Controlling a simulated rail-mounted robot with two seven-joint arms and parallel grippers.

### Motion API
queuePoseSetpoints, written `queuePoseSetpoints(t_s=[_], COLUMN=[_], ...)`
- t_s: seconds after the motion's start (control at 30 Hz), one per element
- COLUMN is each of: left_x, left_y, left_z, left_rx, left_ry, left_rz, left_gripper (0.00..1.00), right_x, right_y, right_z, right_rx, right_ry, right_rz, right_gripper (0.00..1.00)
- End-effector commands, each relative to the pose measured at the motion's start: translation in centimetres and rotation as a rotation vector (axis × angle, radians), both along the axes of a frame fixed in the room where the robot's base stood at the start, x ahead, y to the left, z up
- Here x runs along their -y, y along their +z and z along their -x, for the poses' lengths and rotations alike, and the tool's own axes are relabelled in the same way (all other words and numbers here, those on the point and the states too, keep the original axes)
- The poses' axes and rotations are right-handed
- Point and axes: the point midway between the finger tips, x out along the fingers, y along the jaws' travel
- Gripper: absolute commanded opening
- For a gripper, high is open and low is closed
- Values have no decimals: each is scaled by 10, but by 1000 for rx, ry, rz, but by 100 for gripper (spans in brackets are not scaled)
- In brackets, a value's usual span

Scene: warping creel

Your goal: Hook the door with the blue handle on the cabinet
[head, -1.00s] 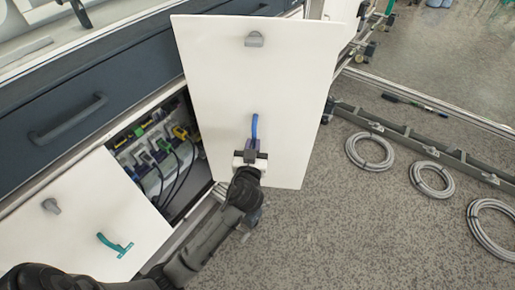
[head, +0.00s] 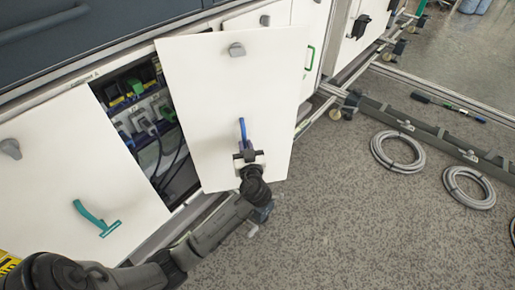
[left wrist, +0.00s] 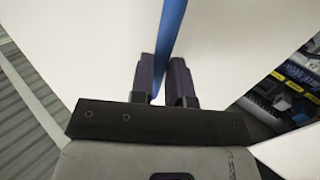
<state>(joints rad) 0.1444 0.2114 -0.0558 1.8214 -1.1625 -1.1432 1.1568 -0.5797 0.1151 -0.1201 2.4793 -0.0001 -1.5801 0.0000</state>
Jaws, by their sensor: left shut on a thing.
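The white door (head: 220,85) with the blue handle (head: 243,132) stands partly open in the head view, clear of the cabinet opening. It has a grey knob near its top. My left gripper (head: 247,158) is shut on the lower part of the blue handle. In the left wrist view the blue handle (left wrist: 172,40) runs between the two dark fingers (left wrist: 163,85). Inside the cabinet opening (head: 150,135) are several plugs and dark cables. My right gripper is not in view.
A closed white door with a teal handle (head: 95,217) is at left. A dark drawer front (head: 80,45) is above. Another door with a green handle (head: 309,58) stands behind. Grey cable coils (head: 398,151) and a long rail (head: 425,135) lie at right. The middle floor is clear.

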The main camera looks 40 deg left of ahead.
Motion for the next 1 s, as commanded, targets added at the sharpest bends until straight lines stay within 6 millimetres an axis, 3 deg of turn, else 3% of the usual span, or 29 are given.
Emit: queuePoseSetpoints(t_s=[0.2, 0.4, 0.63, 1.0], left_x=[-39, -55, -62, -80], left_y=[-26, -38, -44, -45], left_z=[34, 62, 78, 82], left_rx=[5, 7, 6, 5], left_ry=[318, 531, 643, 660], left_rz=[-7, -6, -6, -5], left_gripper=[0, 0, 0, 0], right_x=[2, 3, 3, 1], right_y=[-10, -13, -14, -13], right_z=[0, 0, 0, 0], right_rx=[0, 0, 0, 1], right_ry=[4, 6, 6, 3], right_rz=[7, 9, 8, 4], right_gripper=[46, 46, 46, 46])
